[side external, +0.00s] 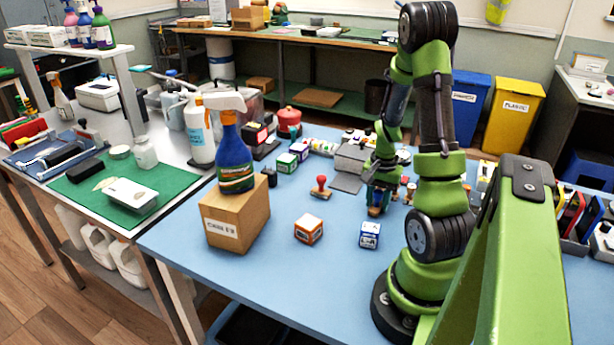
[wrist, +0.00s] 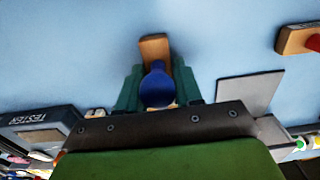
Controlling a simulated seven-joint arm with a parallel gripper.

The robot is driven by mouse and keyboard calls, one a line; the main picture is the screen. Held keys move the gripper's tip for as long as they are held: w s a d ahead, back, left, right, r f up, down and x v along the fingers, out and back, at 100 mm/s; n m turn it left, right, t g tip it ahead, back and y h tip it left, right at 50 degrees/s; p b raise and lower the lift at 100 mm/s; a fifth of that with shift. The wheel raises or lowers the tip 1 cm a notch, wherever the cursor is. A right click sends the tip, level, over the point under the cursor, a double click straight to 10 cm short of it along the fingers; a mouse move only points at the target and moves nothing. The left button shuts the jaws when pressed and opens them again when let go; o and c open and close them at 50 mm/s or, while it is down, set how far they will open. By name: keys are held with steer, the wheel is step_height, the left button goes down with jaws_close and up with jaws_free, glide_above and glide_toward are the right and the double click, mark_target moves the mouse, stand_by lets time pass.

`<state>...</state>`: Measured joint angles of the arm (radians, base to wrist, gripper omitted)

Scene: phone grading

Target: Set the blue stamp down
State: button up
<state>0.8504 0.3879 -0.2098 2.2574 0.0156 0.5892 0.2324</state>
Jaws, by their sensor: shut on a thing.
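The blue stamp has a round blue knob (wrist: 157,88) and a wooden base (wrist: 154,47). In the wrist view its knob sits between the two teal fingers of my gripper (wrist: 158,92), which is shut on it. In the side external view my gripper (side external: 379,203) points down at the blue table, with a bit of the blue stamp (side external: 376,211) low between the fingers. The stamp is close to the table top. I cannot tell whether its base touches the surface.
A red stamp (side external: 320,187) stands to the left, beside a grey flat plate (side external: 346,182). Two small boxes, orange (side external: 308,229) and blue (side external: 370,235), lie nearer the front. Blue table around the front boxes is clear.

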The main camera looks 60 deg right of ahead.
steer(key=o, duration=1)
steer(key=shift+f, duration=0.1)
step_height(320, 180, up, 12)
steer(key=shift+f, duration=0.1)
steer(key=w+a+r+n+t, duration=0.2)
steer(key=w+a+r+n, duration=0.1)
steer(key=a, duration=0.4)
steer(key=w+a+r+n+t, duration=0.2)
steer(key=w+a+r+n, duration=0.15)
steer(key=a, duration=0.45)
steer(key=w+a+r+n+t, duration=0.1)
steer(key=w+a+r+n, duration=0.25)
steer(key=a, duration=0.35)
steer(key=a+n, duration=0.1)
steer(key=a, duration=0.1)
steer(key=s+a+r+n+t+y, duration=0.1)
steer(key=a, duration=0.2)
steer(key=s+a+r+n+t+y, duration=0.1)
steer(key=a+n, duration=0.1)
steer(key=a, duration=0.1)
steer(key=shift+s+a+r, duration=0.2)
steer(key=shift+s+a, duration=0.05)
